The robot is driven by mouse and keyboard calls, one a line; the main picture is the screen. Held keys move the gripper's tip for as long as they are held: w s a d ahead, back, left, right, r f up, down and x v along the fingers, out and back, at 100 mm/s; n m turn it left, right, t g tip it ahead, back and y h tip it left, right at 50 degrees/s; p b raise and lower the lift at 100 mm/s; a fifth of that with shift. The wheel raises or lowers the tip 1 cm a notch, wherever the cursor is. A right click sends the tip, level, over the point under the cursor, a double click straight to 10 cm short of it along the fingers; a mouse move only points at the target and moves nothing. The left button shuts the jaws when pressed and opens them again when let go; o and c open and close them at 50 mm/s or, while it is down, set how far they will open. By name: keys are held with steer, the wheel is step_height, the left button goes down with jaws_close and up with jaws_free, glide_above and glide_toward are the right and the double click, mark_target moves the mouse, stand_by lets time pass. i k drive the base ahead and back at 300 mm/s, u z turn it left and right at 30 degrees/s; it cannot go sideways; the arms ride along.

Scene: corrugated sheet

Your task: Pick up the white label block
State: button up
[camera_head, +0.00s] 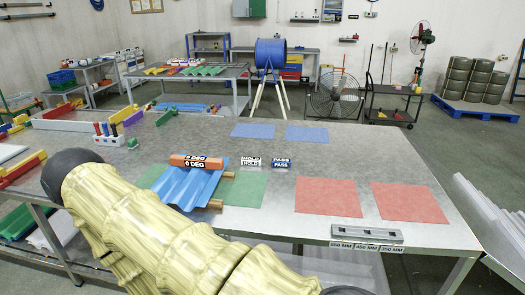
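A white label block (251,161) reading "HOLD" in black lies on the grey metal table, at the back edge of a green mat. Just right of it, apart, lies a blue-and-white block (282,162) reading "PASS". To its left, an orange block (197,161) marked "0 DEG" rests on a blue corrugated sheet (180,188). My arm, in a yellow cover, crosses the lower left of the view. My gripper is not in view.
Two red mats (328,197) lie right of the green mat (246,190); two blue mats (253,131) lie behind. A grey slotted block (367,234) sits at the front edge. A marker holder (108,138) stands at left. The table around the label blocks is fairly clear.

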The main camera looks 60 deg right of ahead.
mark_target(245, 161)
steer(key=z, duration=1.2)
